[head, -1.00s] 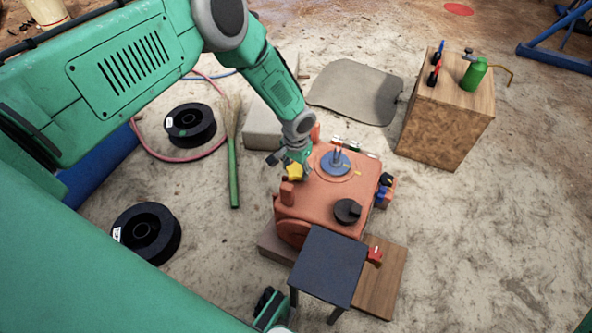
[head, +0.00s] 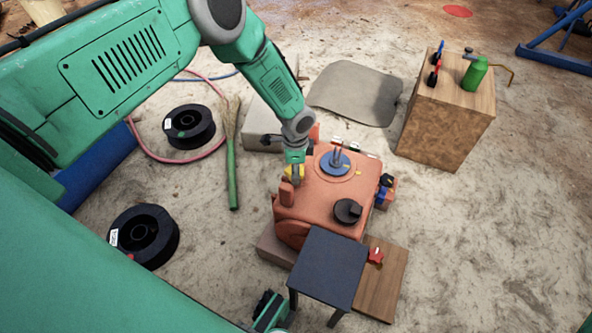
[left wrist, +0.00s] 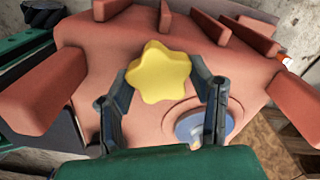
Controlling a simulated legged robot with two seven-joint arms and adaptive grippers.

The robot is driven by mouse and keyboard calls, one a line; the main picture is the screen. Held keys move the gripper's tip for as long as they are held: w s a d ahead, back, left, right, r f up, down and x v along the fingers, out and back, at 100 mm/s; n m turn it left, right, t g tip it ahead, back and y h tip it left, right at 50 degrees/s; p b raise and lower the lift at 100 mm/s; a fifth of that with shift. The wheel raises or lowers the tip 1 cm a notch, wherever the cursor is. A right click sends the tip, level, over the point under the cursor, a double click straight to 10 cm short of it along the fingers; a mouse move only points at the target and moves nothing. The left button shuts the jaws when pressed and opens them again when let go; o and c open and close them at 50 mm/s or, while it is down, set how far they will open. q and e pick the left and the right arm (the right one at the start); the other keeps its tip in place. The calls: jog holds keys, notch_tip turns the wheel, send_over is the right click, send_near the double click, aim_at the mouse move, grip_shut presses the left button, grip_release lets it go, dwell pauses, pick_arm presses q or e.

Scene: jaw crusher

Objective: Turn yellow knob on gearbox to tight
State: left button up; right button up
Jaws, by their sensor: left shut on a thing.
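The orange gearbox (head: 325,200) stands in the middle of the head view. Its yellow star-shaped knob (head: 299,171) is at the left part of its top, partly hidden by my left gripper (head: 295,169). In the left wrist view the knob (left wrist: 158,73) sits between the two dark fingers of my left gripper (left wrist: 162,76). The gripper is shut on the knob, one finger on each side. I see no tightness mark on the knob.
On the gearbox are a blue disc (head: 336,162) with upright pins and a black round cap (head: 348,211). Orange lugs (left wrist: 45,92) flank the knob. A dark stool (head: 328,266) stands in front. A wooden block (head: 446,130) with a green oil can (head: 474,74) stands at right.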

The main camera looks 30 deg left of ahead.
pick_arm(q)
jog(key=shift+a+m, duration=0.2)
jog(key=shift+m, duration=1.4)
jog(key=o, duration=1.2)
jog(key=shift+c, duration=0.2)
jog(key=shift+r, duration=0.5)
notch_tip(320, 180, up, 11)
jog(key=shift+f, duration=0.1)
